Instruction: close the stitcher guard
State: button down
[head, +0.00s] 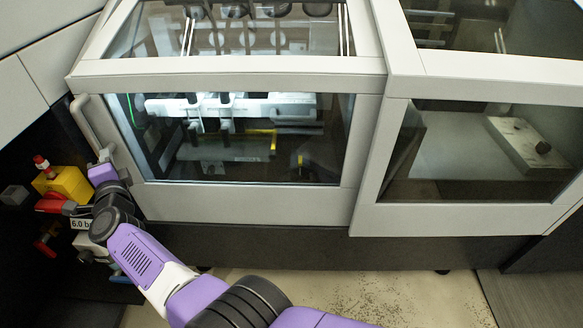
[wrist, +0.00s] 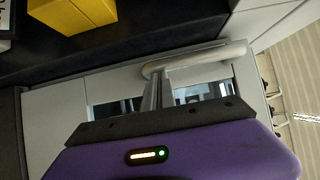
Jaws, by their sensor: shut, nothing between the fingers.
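The stitcher guard (head: 240,202) is a light grey frame with a clear window, in the middle of the head view. It looks lowered over the stitching heads; I cannot tell whether it is fully flush. Its pale bar handle (head: 90,125) runs along its left edge. The handle also crosses the wrist view (wrist: 205,58). My gripper (head: 105,158) is at the lower end of the handle, partly hidden by my own wrist. In the wrist view my gripper (wrist: 156,82) is shut, with its tips close to the handle; contact is unclear.
A yellow box with a red button (head: 65,183) stands left of my gripper, with red fittings below it. The yellow box also shows in the wrist view (wrist: 75,12). A second windowed guard (head: 470,218) adjoins on the right. Open floor (head: 350,290) lies in front.

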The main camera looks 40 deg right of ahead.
jog(key=shift+w+a+r+b, duration=0.3)
jog(key=shift+a+b, duration=0.05)
jog(key=shift+a, duration=0.15)
